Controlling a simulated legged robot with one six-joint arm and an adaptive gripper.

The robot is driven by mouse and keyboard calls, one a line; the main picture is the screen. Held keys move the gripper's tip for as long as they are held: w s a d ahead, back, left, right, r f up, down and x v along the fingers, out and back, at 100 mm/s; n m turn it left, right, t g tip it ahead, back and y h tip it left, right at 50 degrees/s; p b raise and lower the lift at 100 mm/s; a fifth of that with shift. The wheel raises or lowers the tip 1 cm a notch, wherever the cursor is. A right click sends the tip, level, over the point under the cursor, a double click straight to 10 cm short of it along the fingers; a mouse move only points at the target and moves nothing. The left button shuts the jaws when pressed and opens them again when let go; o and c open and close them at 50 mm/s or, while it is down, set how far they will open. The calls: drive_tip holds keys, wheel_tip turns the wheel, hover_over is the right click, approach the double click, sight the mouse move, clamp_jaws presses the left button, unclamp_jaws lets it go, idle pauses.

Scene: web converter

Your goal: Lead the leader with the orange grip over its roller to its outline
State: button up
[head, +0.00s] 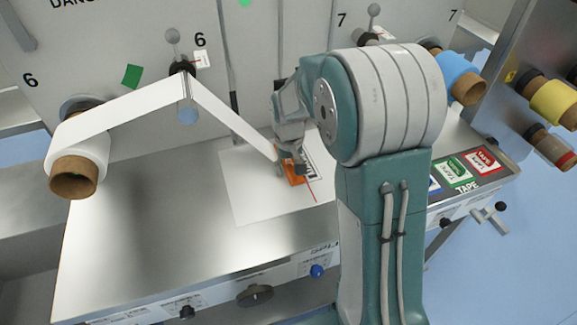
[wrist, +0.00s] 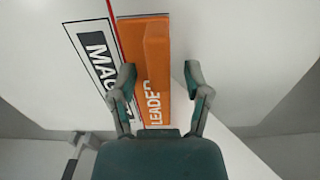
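The leader is an orange plate with a raised orange grip (head: 292,170); it lies on a white sheet (head: 245,190) on the metal table. In the wrist view the grip (wrist: 156,60) stands between my fingers, and "LEADER" is printed beside it. My gripper (head: 287,148), also in the wrist view (wrist: 160,72), is open around the grip, with gaps at both sides. The white web (head: 228,115) runs from its roll (head: 85,150) over the roller (head: 188,115) below the "6" and down to the leader. A black-framed label (wrist: 97,60) and a red line lie beside it. The outline is largely hidden.
The upright machine panel (head: 120,40) stands behind the table. Blue (head: 455,68) and yellow (head: 553,102) rolls stick out at the right. Coloured tape labels (head: 460,170) lie at the table's right end. The table's left part (head: 140,230) is clear.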

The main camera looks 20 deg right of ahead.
drive_tip(key=shift+r, duration=0.1)
wheel_tip(320, 180, up, 11)
drive_tip(key=s+a+r+t, duration=0.1)
drive_tip(key=s+r+t, duration=0.1)
drive_tip(key=s, duration=0.9)
drive_tip(key=s+a+r+t, duration=0.2)
drive_tip(key=s+r+t, duration=0.1)
drive_tip(key=s, duration=0.8)
drive_tip(key=shift+s+r+t, duration=0.3)
drive_tip(key=shift+s+r, duration=0.1)
drive_tip(key=shift+r, duration=0.2)
